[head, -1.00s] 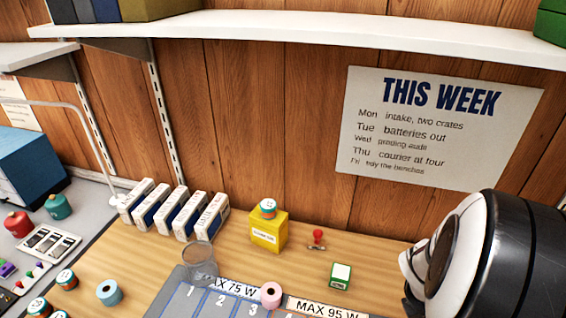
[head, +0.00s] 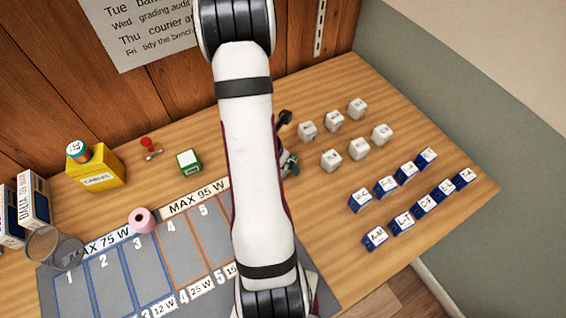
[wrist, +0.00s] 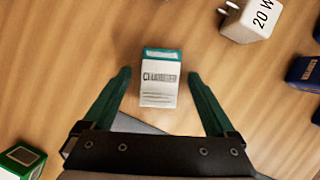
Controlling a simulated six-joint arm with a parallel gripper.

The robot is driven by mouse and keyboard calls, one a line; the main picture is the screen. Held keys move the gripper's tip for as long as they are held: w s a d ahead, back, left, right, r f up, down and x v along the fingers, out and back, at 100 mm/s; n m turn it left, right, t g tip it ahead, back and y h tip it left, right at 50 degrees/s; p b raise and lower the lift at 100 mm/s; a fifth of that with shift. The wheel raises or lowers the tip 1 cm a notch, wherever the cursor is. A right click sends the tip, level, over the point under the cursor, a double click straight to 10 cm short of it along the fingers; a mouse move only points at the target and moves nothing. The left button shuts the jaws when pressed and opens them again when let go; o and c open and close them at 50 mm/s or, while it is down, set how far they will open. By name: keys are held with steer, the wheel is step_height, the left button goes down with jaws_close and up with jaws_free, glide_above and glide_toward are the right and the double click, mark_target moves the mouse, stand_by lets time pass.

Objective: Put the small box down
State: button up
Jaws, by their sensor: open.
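A small white box with a teal end and dark printed lettering (wrist: 160,85) is on the wooden table in the wrist view. My gripper (wrist: 158,73) is open, with one green finger on each side of the box. A gap shows between each finger and the box, so neither seems to touch it. In the head view my arm hides the box, and only a bit of my gripper (head: 290,162) shows at the arm's right edge.
Several white charger cubes (head: 334,121) stand to the right, with rows of blue blocks (head: 404,222) beyond. A green box (head: 189,161) stands left of my arm. A grey numbered mat (head: 88,299) lies in front. Bare wood surrounds the small box.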

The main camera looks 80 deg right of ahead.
jaws_close()
stand_by(0.3)
steer(key=shift+r, duration=0.5)
step_height(320, 180, up, 3)
steer(key=s+a+r, duration=0.3)
steer(key=s+r, duration=0.4)
steer(key=s, duration=0.4)
steer(key=shift+a, duration=0.25)
